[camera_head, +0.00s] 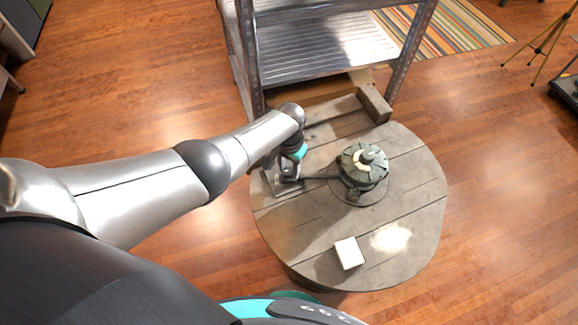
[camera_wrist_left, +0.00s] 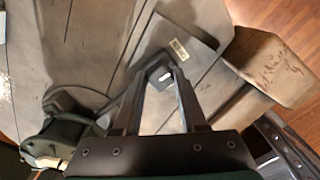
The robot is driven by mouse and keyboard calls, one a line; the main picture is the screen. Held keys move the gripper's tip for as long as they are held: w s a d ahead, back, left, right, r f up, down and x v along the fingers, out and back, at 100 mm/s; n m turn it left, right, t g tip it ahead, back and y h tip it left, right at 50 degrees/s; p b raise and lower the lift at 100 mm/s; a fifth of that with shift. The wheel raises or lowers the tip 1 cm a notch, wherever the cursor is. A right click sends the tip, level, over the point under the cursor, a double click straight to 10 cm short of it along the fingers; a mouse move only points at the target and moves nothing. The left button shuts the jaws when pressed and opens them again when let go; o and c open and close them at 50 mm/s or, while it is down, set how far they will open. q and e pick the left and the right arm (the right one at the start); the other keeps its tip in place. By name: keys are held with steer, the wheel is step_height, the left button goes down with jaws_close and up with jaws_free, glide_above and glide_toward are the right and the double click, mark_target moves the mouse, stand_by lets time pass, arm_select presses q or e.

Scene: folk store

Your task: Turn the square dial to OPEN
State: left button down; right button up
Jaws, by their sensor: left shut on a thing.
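A flat grey square plate (camera_wrist_left: 192,48) with a small pale label lies on the round wooden table. The label is too small to read. A small dark square dial (camera_wrist_left: 158,70) with a white mark sits at the plate's edge. My left gripper (camera_wrist_left: 160,82) is shut on this dial, with its fingers on either side. In the head view my left gripper (camera_head: 287,178) reaches down to the table's left part and hides most of the dial and plate. I cannot tell which way the dial points. My right gripper is not in view.
A dark cable joins the plate to a round green-grey device (camera_head: 365,166), right of the gripper. A white block (camera_head: 348,253) lies near the front of the round table (camera_head: 300,240). A wooden block (camera_head: 375,103) lies at the back. A metal shelf (camera_head: 320,55) stands behind.

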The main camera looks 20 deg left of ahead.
mark_target(289, 171)
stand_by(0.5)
arm_select(q)
steer(key=shift+c, duration=2.2)
jaws_free()
steer(key=shift+r, duration=0.1)
step_height(289, 171, up, 15)
steer(key=p, duration=0.7)
